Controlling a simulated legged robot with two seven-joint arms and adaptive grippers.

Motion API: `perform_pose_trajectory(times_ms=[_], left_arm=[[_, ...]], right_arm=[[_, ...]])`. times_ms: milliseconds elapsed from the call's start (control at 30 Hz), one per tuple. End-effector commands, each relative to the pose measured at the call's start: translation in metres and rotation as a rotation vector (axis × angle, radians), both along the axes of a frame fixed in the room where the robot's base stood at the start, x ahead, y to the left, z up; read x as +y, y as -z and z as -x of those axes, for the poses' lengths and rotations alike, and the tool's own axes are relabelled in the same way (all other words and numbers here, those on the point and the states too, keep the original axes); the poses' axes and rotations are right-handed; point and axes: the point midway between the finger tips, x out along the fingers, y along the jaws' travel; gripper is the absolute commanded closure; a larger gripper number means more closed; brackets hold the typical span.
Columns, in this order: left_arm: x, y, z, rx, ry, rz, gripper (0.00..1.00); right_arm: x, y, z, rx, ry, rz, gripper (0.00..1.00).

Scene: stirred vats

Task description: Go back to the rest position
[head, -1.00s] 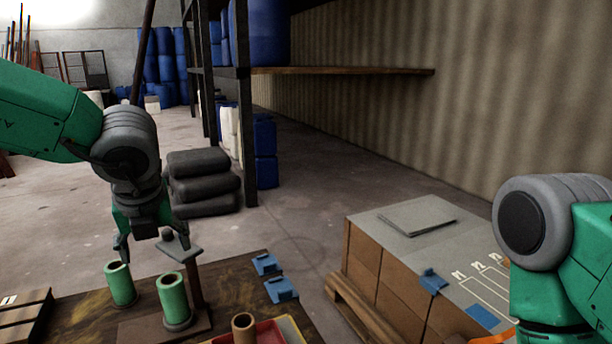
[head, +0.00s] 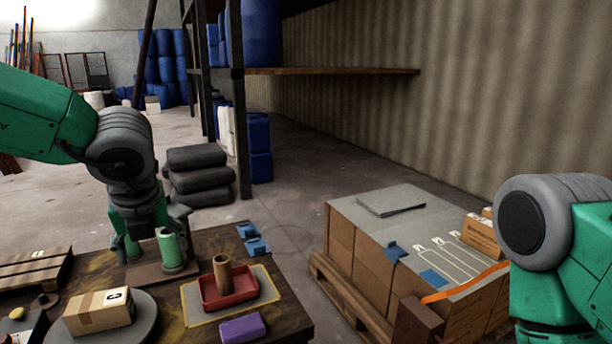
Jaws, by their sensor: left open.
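My left gripper (head: 150,226) is open over the far left of the brown work table (head: 285,312). A green cylinder (head: 170,249) stands upright on a brown base board (head: 148,273), in front of the gripper in the picture, and hides part of its fingers. A second green cylinder (head: 131,246) is mostly covered by the gripper. I see nothing held, and cannot tell whether the fingers touch the cylinders. My right arm comes in at the right edge; its gripper is out of view.
A red tray (head: 246,291) with a brown tube (head: 222,270), a purple block (head: 243,328) and a small carton (head: 98,312) on a round grey plate (head: 146,325) sit on the table. A carton-loaded pallet (head: 355,312) stands right.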

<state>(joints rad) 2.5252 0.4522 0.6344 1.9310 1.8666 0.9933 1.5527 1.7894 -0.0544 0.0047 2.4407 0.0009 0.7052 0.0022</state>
Motion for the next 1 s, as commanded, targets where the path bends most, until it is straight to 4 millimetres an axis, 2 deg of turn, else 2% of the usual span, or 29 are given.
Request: perform_pose_trajectory(times_ms=[367, 567, 667, 767, 800, 867, 967, 1000], left_arm=[[0.018, 0.08, 0.002, 0.065, 0.352, -0.273, 0.3], [0.031, 0.147, 0.013, 0.149, 0.713, -0.493, 0.3], [0.036, 0.194, 0.026, 0.219, 0.988, -0.625, 0.3], [0.038, 0.253, 0.052, 0.315, 1.367, -0.767, 0.3], [0.038, 0.278, 0.066, 0.354, 1.546, -0.82, 0.3], [0.037, 0.312, 0.09, 0.404, 1.815, -0.881, 0.3], [0.034, 0.361, 0.136, 0.453, 2.252, -0.939, 0.3], [0.032, 0.378, 0.157, 0.46, 2.427, -0.948, 0.3]], right_arm=[[0.0, 0.013, 0.0, -0.001, 0.0, 0.0, 0.6], [0.0, 0.023, 0.0, 0.0, 0.0, 0.0, 0.6], [0.0, 0.031, 0.0, 0.0, 0.0, 0.0, 0.6], [0.0, 0.042, 0.0, 0.0, 0.0, 0.0, 0.6], [0.0, 0.046, 0.0, 0.0, 0.0, 0.0, 0.6], [0.0, 0.052, 0.0, 0.0, 0.0, 0.0, 0.6], [0.0, 0.062, 0.0, 0.001, 0.0, 0.0, 0.6], [0.0, 0.065, 0.0, 0.0, 0.0, 0.0, 0.6]])
